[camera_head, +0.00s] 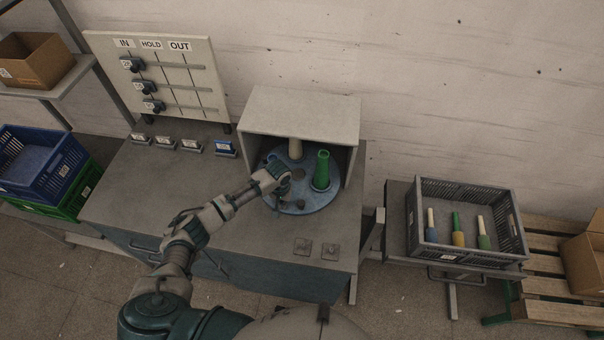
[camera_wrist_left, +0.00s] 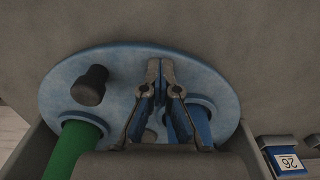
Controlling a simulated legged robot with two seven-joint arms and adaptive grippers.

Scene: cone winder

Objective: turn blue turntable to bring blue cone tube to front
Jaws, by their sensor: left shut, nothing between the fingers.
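The blue turntable (camera_head: 312,205) sits inside a grey open-fronted housing, its front part sticking out. A green cone tube (camera_head: 321,170) stands on its right side and a beige cone tube (camera_head: 295,149) at the back. The wrist view shows the turntable (camera_wrist_left: 65,80) with a dark knob (camera_wrist_left: 92,82), the green tube (camera_wrist_left: 70,150) at lower left and a blue cone tube (camera_wrist_left: 202,125) at lower right, partly behind my fingers. My left gripper (camera_head: 285,172), also in the wrist view (camera_wrist_left: 160,65), is shut and empty over the turntable. Contact cannot be told. My right gripper is out of view.
The grey housing (camera_head: 303,108) encloses the turntable's back and sides. An IN/HOLD/OUT board (camera_head: 185,55) and several labelled blocks stand at left on the bench (camera_head: 150,190). A dark crate (camera_head: 465,252) with three tubes is at right. The bench front is mostly clear.

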